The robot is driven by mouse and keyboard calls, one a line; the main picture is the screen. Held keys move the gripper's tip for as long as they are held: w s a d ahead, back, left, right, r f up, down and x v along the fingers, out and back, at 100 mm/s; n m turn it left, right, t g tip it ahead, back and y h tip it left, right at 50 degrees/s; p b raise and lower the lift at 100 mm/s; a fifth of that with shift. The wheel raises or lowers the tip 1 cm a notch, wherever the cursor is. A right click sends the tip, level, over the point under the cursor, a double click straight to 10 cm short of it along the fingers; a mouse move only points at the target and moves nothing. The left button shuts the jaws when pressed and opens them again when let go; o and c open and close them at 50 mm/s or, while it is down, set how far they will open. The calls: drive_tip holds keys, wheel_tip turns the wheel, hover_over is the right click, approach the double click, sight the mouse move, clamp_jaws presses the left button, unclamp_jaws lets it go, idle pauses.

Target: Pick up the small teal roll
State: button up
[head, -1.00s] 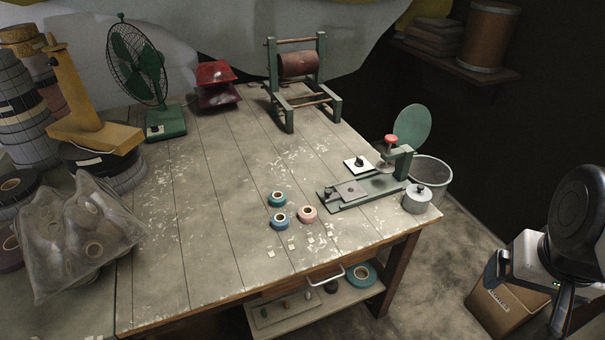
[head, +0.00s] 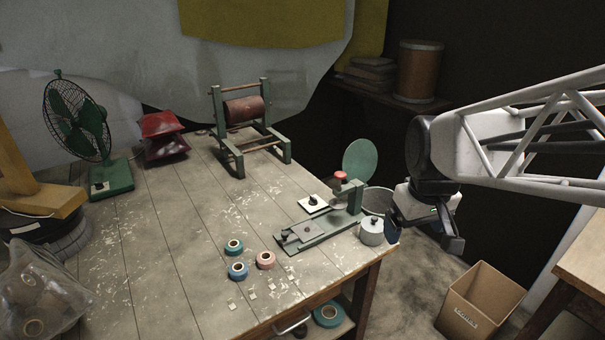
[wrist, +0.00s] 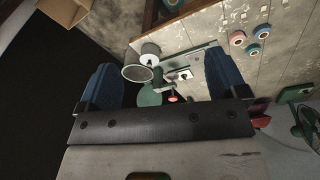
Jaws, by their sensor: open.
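The small teal roll (head: 234,246) lies flat on the wooden table, close behind a blue roll (head: 238,271) and left of a pink roll (head: 265,259). In the wrist view the teal roll (wrist: 253,49) is small, at the upper right beyond the right finger. My gripper (head: 423,238) is open and empty. It is in the air off the table's right edge, well to the right of the rolls. In the wrist view its two blue fingers (wrist: 163,75) stand wide apart, with nothing between them in grasp.
A green press (head: 318,228) and a grey lidded canister (head: 371,232) stand at the table's right edge, between my gripper and the rolls. A larger teal roll (head: 328,314) lies on the lower shelf. A cardboard box (head: 482,300) is on the floor.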

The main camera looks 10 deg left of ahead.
drive_tip(key=w+a+f+n+g, duration=0.1)
drive_tip(key=w+a+f+n, duration=0.3)
drive_tip(key=w+a, duration=0.55)
drive_tip(key=w+a+f+n, duration=0.4)
drive_tip(key=w+a, duration=0.2)
drive_tip(key=a, duration=0.6)
drive_tip(key=w+a+f+n, duration=0.2)
drive_tip(key=a+f+n, duration=0.1)
drive_tip(key=a+f, duration=0.6)
drive_tip(key=w+a+f+n+g, duration=0.1)
drive_tip(key=a+f+n, duration=0.3)
drive_tip(key=a+f, duration=0.5)
drive_tip(key=w+a, duration=0.1)
drive_tip(key=a, duration=0.7)
drive_tip(key=shift+f, duration=0.1)
drive_tip(key=shift+f, duration=1.2)
drive_tip(key=shift+f, duration=0.1)
